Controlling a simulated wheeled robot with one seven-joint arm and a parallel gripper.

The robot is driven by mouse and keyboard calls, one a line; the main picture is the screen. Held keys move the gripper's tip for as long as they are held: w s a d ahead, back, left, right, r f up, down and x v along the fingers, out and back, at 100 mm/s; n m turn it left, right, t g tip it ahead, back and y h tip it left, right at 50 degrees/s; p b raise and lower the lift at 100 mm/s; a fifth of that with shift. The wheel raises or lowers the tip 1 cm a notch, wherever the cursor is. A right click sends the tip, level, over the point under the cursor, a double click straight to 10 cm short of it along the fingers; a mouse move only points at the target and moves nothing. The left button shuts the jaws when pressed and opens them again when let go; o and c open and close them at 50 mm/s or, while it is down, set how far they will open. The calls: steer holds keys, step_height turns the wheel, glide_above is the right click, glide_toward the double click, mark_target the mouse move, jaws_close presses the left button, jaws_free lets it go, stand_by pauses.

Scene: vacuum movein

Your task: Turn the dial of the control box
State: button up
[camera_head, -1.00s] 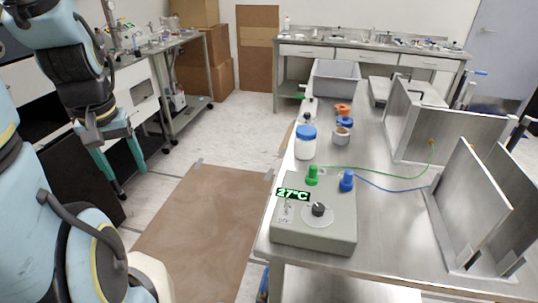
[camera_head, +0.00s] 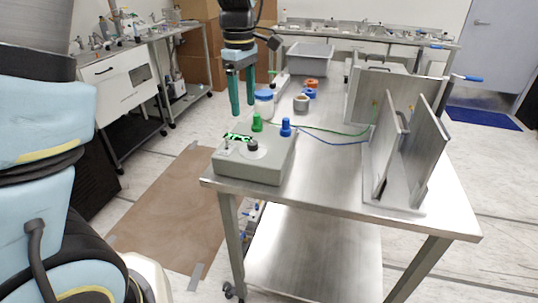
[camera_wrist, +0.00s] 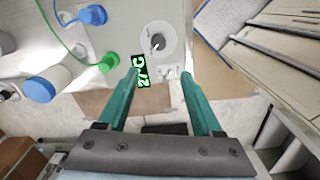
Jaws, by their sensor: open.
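The control box (camera_head: 262,171) is a grey-green box at the near left corner of the metal table. Its black dial (camera_head: 253,145) sits on a round pale plate on the box top. In the wrist view the dial (camera_wrist: 157,42) lies beyond the fingertips, near the top middle, between the lines of the two fingers. A green-on-black readout (camera_wrist: 141,71) beside it shows a °C value; it also shows in the head view (camera_head: 237,137). My gripper (camera_head: 243,112) points down with teal fingers apart and empty, above and behind the box. In the wrist view my gripper (camera_wrist: 160,75) is open.
Green (camera_head: 257,122) and blue (camera_head: 286,127) connectors with cables rise from the box's back. A white jar with blue lid (camera_head: 264,104) stands behind it. Upright metal plates (camera_head: 389,140) stand to the right. The table's front middle is clear.

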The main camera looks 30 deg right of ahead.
mark_target(252, 142)
steer(key=f, duration=0.3)
steer(key=d+f+p, duration=0.1)
steer(key=f, duration=0.3)
steer(key=s+f+p, duration=0.1)
steer(key=f, duration=0.2)
steer(key=shift+d+f, duration=0.15)
steer(key=shift+f, duration=0.2)
jaws_close()
